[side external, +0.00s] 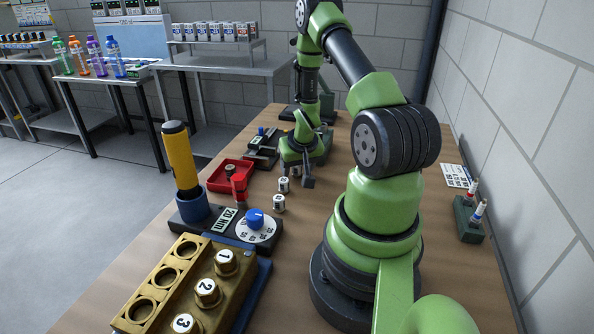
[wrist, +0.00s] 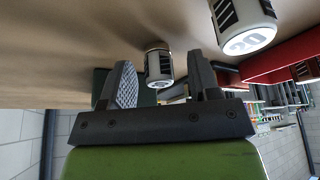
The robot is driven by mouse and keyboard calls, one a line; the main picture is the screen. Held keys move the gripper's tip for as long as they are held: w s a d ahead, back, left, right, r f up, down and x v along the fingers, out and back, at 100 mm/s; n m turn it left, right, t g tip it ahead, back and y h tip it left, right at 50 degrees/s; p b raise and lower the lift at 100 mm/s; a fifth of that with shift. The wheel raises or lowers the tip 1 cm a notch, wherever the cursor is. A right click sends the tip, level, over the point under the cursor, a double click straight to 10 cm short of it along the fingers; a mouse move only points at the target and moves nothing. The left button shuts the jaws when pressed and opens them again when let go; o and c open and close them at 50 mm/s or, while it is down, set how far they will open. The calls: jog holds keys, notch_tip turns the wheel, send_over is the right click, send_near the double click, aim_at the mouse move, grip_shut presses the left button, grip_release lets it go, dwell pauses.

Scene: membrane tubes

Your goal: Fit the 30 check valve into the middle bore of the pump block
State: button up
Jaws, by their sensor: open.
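The brass pump block (side external: 205,262) lies at the lower left of the side view, with a row of open bores and numbered caps 1, 2 and 3 beside them. Its middle bore (side external: 163,276) looks empty. Small white check valves stand on the table: one (side external: 278,203) nearer the block, another (side external: 283,185) just behind it.
A torque station (side external: 228,218) with a blue dial and yellow-handled tool (side external: 180,155) stands between block and valves. A red tray (side external: 222,185) with a red-topped piece near it is left of my gripper. A green pen stand (side external: 468,222) is at right.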

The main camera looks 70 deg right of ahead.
jog(key=c, duration=1)
notch_tip(320, 180, up, 10)
jog(key=shift+r, duration=0.1)
jog(key=w+a+r+n+t+y, duration=0.1)
jog(key=w+a+r+n, duration=0.2)
jog(key=a, duration=0.6)
jog(key=w+a+r+n+y, duration=0.15)
jog(key=a+n, duration=0.25)
jog(key=a, duration=0.5)
jog(key=w+a+r+n+t+y, duration=0.1)
jog(key=w+a+r+n, duration=0.25)
jog(key=a, duration=0.65)
jog(key=s+d+f+m+h, duration=0.1)
jog(key=s+d+f+m, duration=0.1)
jog(key=d, duration=0.7)
jog(key=s+d+f+m+g+h, duration=0.1)
jog(key=s+d+f+m, duration=0.2)
jog(key=d, duration=0.6)
jog(key=s+d+f+m+h, duration=0.1)
jog(key=s+d+f+m, duration=0.2)
jog(key=d, duration=0.7)
jog(key=shift+f+m+g+h, duration=0.1)
jog(key=shift+m+g+h, duration=0.3)
jog(key=shift+m, duration=0.85)
